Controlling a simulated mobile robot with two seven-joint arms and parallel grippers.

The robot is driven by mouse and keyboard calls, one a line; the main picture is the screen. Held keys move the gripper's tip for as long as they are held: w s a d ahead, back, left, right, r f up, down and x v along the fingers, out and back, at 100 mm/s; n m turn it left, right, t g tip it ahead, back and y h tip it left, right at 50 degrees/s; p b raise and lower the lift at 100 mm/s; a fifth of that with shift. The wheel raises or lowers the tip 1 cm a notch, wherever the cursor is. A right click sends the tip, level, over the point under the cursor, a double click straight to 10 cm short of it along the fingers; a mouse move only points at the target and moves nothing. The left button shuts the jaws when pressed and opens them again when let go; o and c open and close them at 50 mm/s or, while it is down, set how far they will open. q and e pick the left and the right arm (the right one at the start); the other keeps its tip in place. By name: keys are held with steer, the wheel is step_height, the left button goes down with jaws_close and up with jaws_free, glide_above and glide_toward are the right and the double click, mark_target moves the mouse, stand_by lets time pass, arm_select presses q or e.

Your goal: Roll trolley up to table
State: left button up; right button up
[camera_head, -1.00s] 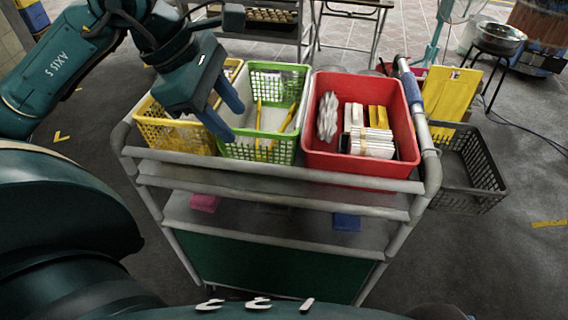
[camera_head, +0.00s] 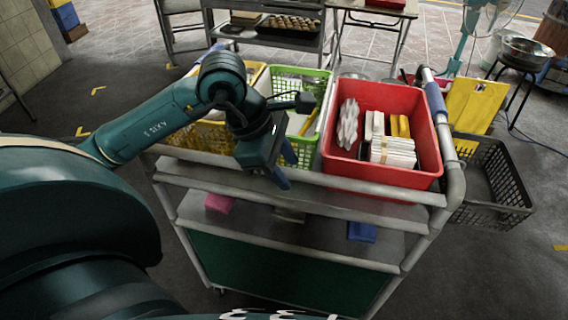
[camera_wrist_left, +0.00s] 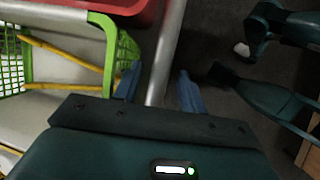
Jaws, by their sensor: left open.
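The trolley (camera_head: 310,203) stands in front of me, with grey metal rails, a lower shelf and a dark green panel below. My left gripper (camera_head: 286,166) is open at the trolley's near top rail, pointing down. In the left wrist view, its two blue fingers (camera_wrist_left: 158,86) sit on either side of the grey rail (camera_wrist_left: 168,45), apart from each other. I cannot tell whether they touch it. At the back, a table (camera_head: 375,12) carries a red tray, and a metal rack or table (camera_head: 290,42) carries a tray of round items. My right gripper is out of view.
The trolley's top holds yellow (camera_head: 205,135), green (camera_head: 312,147) and red (camera_head: 350,178) baskets. A black crate (camera_head: 490,185) and a yellow board (camera_head: 472,103) are at the right. A stool with a metal bowl (camera_head: 530,47) stands back right. Floor on the left is open.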

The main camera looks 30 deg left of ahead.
arm_select(q)
jaws_close()
stand_by(0.4)
